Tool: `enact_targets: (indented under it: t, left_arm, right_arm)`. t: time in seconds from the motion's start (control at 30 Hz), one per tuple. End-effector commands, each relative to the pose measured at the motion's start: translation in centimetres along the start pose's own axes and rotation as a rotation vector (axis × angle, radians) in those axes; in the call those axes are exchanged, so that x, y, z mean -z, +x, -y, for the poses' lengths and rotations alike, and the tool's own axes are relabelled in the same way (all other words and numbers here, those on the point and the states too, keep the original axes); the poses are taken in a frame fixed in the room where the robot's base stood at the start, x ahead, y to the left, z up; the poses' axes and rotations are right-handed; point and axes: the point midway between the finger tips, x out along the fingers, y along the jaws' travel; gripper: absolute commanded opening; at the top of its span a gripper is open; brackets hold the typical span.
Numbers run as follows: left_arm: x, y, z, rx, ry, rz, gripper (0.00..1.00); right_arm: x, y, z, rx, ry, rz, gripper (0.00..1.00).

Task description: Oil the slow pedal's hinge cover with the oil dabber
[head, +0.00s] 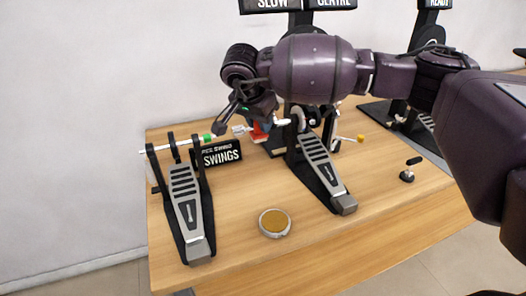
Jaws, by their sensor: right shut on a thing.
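My right gripper (246,118) hangs above the far side of the table, between the left pedal (185,200) and the middle pedal (319,160). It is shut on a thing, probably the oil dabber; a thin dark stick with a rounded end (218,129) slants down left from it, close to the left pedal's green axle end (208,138). The two are apart or touching; I cannot tell. A hinge cover cannot be made out clearly. A "SLOW" sign (272,4) stands at the top; its pedal is unclear behind my arm. My left gripper is out of view.
A round tin with a brown-yellow pad (275,223) sits near the front edge. A small black stand (408,171) is at right. A third pedal (427,121) is partly hidden. Bare wooden table (340,245) lies front right.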

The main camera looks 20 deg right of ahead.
Motion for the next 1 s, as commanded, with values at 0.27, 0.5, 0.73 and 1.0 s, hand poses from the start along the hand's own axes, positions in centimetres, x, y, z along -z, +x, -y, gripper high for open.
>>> enact_targets:
  t: [0.27,0.5,0.73,1.0]
  left_arm:
    - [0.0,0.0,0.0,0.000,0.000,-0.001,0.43]
    - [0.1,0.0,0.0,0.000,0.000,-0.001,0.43]
    - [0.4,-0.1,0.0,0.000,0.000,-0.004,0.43]
    - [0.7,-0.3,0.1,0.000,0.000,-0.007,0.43]
  right_arm:
    - [0.0,0.0,0.0,0.000,0.000,0.000,0.01]
    - [-0.6,1.6,-0.8,-0.002,0.008,0.035,0.01]
    - [-3.3,6.3,-3.7,-0.007,0.033,0.092,0.01]
    - [-7.3,9.8,-7.3,-0.002,0.047,0.153,0.01]
